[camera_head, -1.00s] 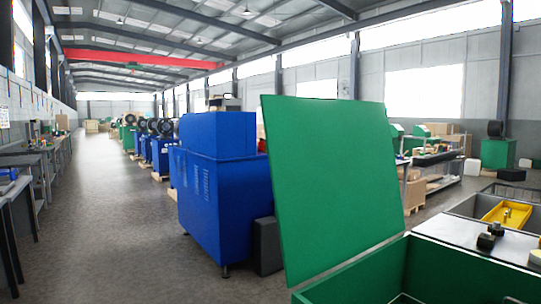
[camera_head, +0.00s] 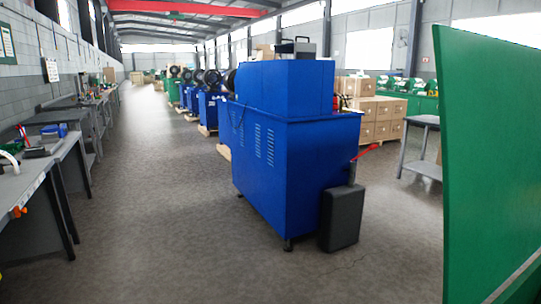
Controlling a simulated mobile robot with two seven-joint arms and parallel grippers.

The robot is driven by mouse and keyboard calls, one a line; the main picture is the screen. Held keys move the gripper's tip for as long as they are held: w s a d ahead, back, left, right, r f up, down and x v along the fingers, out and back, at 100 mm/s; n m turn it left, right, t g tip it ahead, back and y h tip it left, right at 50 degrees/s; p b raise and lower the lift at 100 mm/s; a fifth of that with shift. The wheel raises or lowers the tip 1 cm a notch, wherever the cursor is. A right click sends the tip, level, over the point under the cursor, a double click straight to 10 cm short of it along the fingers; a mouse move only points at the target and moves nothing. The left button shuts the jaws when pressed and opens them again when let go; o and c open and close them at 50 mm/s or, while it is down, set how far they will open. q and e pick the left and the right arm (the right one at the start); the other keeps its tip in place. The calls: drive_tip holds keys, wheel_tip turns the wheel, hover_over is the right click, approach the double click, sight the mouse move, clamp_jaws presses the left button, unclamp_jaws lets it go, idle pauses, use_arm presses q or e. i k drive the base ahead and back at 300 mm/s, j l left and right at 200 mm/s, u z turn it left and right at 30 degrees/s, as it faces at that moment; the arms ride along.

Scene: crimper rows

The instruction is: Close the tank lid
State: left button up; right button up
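The green tank lid (camera_head: 495,150) stands raised at the right edge of the head view, and the frame cuts off part of it. A sliver of green at the bottom right corner may be the tank rim. The rest of the tank is out of view. Neither of my grippers shows.
A blue machine (camera_head: 285,150) stands on the floor in the middle, with a dark grey box (camera_head: 342,218) beside it. Workbenches (camera_head: 40,170) line the left wall. Stacked cartons (camera_head: 378,115) and a grey table (camera_head: 420,150) are behind on the right. The aisle floor (camera_head: 150,190) is clear.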

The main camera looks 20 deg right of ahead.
sight(489, 87)
drive_tip(key=i+z, duration=0.35)
drive_tip(key=i+j+z, duration=0.1)
drive_tip(key=i+z, duration=0.25)
drive_tip(key=i+j+z, duration=0.15)
drive_tip(key=z, duration=0.2)
drive_tip(key=i+z, duration=0.2)
drive_tip(key=z, duration=0.25)
drive_tip(key=i+j+z, duration=0.2)
drive_tip(key=z, duration=0.25)
drive_tip(key=i+j+z, duration=0.2)
drive_tip(key=z, duration=0.25)
drive_tip(key=i+j+z, duration=0.25)
drive_tip(key=z, duration=0.2)
drive_tip(key=i+j+z, duration=0.2)
drive_tip(key=j+z, duration=0.25)
drive_tip(key=l, duration=0.1)
